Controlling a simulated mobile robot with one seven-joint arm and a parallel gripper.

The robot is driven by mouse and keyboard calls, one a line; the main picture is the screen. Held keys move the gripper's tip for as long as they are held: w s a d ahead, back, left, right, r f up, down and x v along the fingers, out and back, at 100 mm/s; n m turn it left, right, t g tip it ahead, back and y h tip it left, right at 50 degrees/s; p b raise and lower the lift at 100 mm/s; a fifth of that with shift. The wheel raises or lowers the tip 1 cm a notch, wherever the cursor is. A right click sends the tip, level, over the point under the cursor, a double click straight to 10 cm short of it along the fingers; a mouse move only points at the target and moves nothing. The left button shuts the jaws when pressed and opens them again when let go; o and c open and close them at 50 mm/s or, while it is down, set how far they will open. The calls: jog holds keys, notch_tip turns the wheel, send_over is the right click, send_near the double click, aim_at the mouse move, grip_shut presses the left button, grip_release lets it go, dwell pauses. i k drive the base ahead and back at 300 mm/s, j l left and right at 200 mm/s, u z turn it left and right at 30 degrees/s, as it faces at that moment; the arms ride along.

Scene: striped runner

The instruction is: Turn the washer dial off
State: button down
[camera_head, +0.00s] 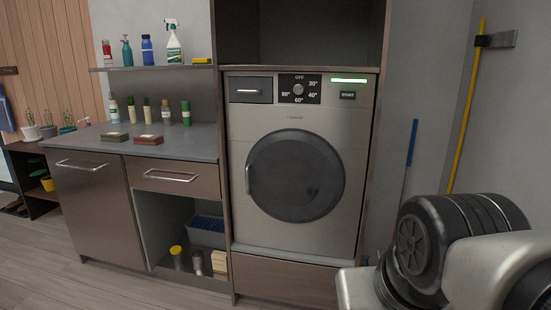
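The washer (338,135) stands in a cabinet frame at the centre, with its round dark door (295,177) closed. The mark that the dial points to is too small to tell. Parts of my arm fill the lower right corner, right of the washer and apart from it. My gripper's fingers are not in view.
A START button (347,95) and a lit green display (348,80) are right of the dial; a detergent drawer (250,90) is left. A counter (185,140) with bottles and a shelf (150,68) are further left. The floor (110,285) at left is clear.

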aim_at(298, 88)
jog(key=i+l+u, duration=0.1)
jog(key=i, duration=0.95)
